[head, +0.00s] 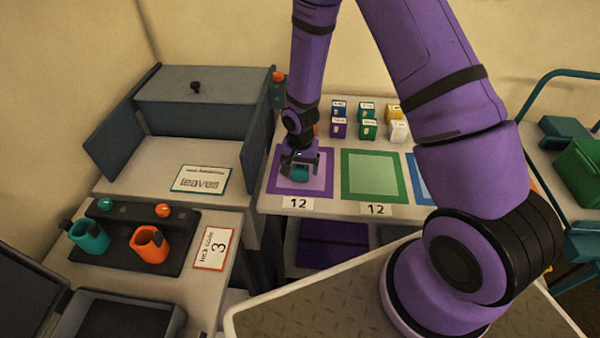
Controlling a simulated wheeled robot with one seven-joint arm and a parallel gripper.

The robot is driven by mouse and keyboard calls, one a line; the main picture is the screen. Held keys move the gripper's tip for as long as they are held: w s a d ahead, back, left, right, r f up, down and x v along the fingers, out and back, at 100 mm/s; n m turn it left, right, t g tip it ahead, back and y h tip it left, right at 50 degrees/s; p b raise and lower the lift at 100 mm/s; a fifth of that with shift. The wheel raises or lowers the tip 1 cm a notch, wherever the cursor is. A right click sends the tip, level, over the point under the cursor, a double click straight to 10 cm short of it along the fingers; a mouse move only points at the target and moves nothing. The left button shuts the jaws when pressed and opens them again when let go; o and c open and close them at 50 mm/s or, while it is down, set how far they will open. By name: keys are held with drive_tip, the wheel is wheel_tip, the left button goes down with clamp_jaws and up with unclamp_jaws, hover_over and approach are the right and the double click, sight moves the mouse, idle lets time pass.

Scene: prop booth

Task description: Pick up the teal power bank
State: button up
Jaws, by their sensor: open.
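A small teal object (299,174), which looks like the power bank, is at the purple-bordered mat (322,179) on the middle table. My gripper (298,168) points down right over it, with the fingers close around or just above it. The gripper is open. The wrist and fingers hide part of the teal object, and I cannot tell whether the fingers touch it.
Small colored boxes (367,112) stand behind. A grey cabinet (202,100) and a rack with teal and orange cups (148,244) are left. The green mat (373,176) is clear.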

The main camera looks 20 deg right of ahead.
drive_tip(key=shift+f, duration=1.5)
drive_tip(key=c, duration=1.1)
drive_tip(key=shift+r, duration=0.15)
